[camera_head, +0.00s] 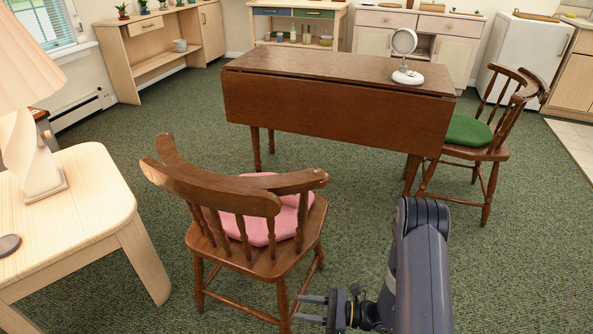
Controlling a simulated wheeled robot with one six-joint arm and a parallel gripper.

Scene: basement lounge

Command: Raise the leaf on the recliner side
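A dark brown wooden drop-leaf table (310,62) stands in the middle of the room. Its near leaf (335,118) hangs straight down on the side facing me. The far side of the table is hidden behind the top, so I cannot tell how a leaf there stands. No recliner shows in this view. My gripper (312,309) is low at the bottom of the picture, pointing left, beside the near chair's legs. Its two fingers are apart with nothing between them. It is well short of the leaf.
A chair with a pink cushion (265,208) stands before the leaf's left part. A chair with a green cushion (468,131) stands at the table's right end. A white round mirror (404,42) stands on the tabletop. A pale side table (100,185) is left. Green carpet is open at right.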

